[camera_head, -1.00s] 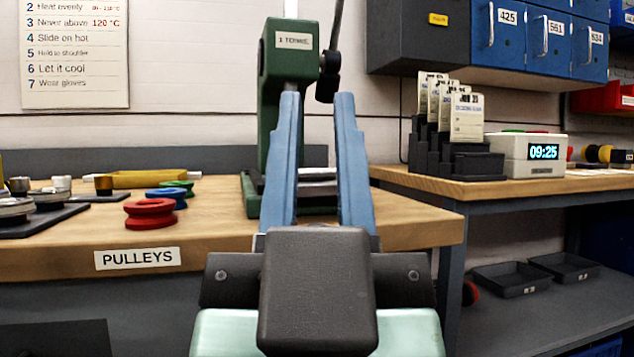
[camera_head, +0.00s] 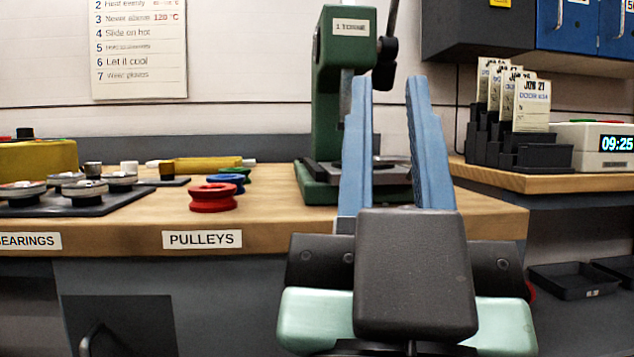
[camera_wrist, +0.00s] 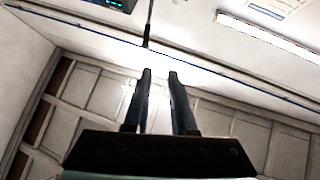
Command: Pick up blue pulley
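The blue pulley (camera_head: 226,184) lies on the wooden bench in the head view, behind the red pulley (camera_head: 213,198), which partly hides it. A green pulley (camera_head: 238,173) lies just behind the blue one. My gripper (camera_head: 388,85) is raised in front of the bench, to the right of the pulleys and well apart from them. Its two blue fingers are spread with nothing between them. In the wrist view my gripper (camera_wrist: 160,72) also shows open and empty, facing the wall and ceiling; no pulley shows there.
A green press (camera_head: 335,100) stands on the bench (camera_head: 280,215) behind my gripper. A dark tray of bearings (camera_head: 110,203) lies left of the pulleys. A yellow tool (camera_head: 205,163) lies behind them. Job card holders (camera_head: 520,150) and a clock (camera_head: 590,145) stand on the right bench.

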